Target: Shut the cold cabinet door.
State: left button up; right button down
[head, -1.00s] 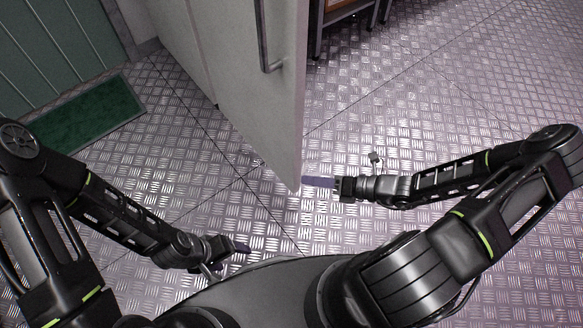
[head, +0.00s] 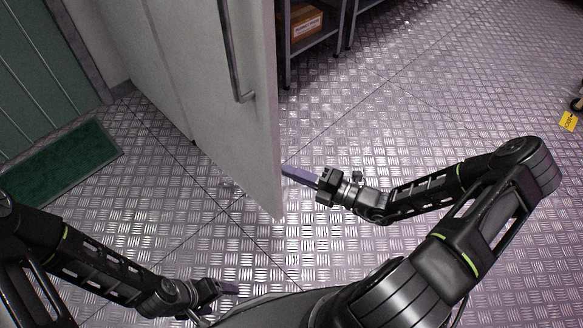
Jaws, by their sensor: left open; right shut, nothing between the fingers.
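My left gripper (head: 230,288) is open and empty, low over the floor close to my base, well away from the door. The cabinet's inside is hidden behind the door.
A dark metal rack (head: 318,47) with a cardboard box (head: 302,22) stands behind the door at the top. A green mat (head: 60,160) lies at left before a green wall panel (head: 35,70). A yellow tag (head: 568,121) is at the far right. The patterned metal floor is otherwise clear.

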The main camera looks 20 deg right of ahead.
aim_at(275, 152)
jog(key=w+a, duration=0.1)
jog(key=w, duration=0.1)
jog(key=w+b, duration=0.1)
jog(key=w, duration=0.2)
jog(key=w+a+b, duration=0.1)
jog(key=w, duration=0.1)
jog(key=shift+w+a, duration=0.3)
jog(key=shift+w+d, duration=0.15)
jog(key=shift+d, duration=0.2)
jog(key=shift+d, duration=0.1)
